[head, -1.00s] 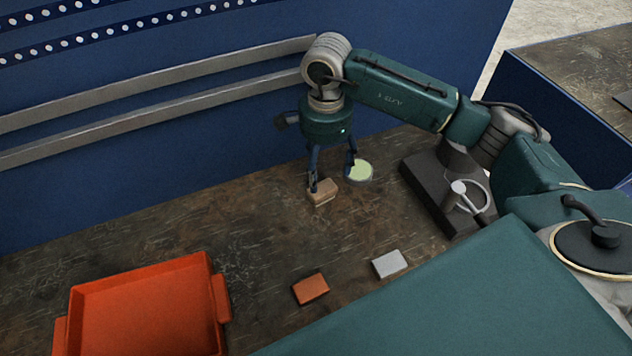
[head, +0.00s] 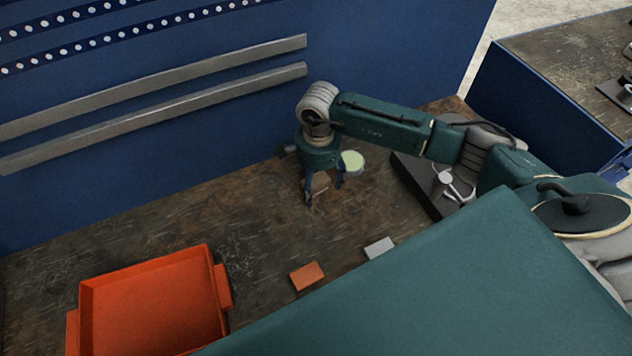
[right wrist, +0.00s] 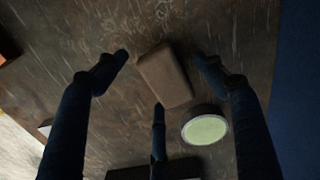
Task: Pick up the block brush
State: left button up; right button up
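The block brush, seen as a small brown wooden block (head: 320,184), lies on the worn table below my right gripper (head: 324,190). In the head view the fingers partly cover it. In the right wrist view the block (right wrist: 163,76) lies between the spread fingers of my right gripper (right wrist: 160,65), with gaps on both sides. The gripper is open and points down. Whether the third, lower finger touches the block I cannot tell. My left gripper is not in view.
A dark stand with silver parts (head: 420,186) is to the right. An orange block (head: 307,276), a grey block (head: 379,248) and an orange tray (head: 150,310) lie nearer. A blue wall (head: 180,130) rises behind.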

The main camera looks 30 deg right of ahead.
aim_at(318, 182)
jog(key=c, duration=1.2)
jog(key=shift+o, duration=0.2)
jog(key=shift+r, duration=0.15)
notch_tip(318, 182, up, 20)
jog(key=b, duration=0.5)
jog(key=o, duration=0.4)
jog(key=shift+c, duration=1.4)
